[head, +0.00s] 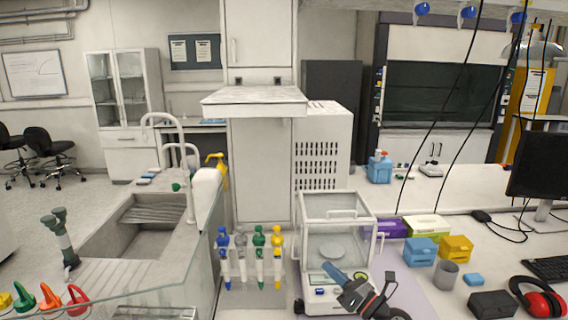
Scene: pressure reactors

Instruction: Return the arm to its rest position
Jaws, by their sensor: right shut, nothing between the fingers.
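My right gripper (334,272) is in the head view, low and right of the middle. Its dark wrist comes up from the bottom edge, and its blue-grey fingers point up and to the left. The fingers are shut with nothing between them. They overlap the front of a glass-sided balance (338,212) in the picture; I cannot tell whether they touch it. The gripper hides part of the balance's front panel. My left gripper is not in view.
Several pipettes (259,255) hang on a stand left of the balance. A sink (150,212) lies farther left. Blue (420,252) and yellow (456,248) boxes, a grey cup (446,274), a black box (492,304) and red ear muffs (540,300) stand on the right.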

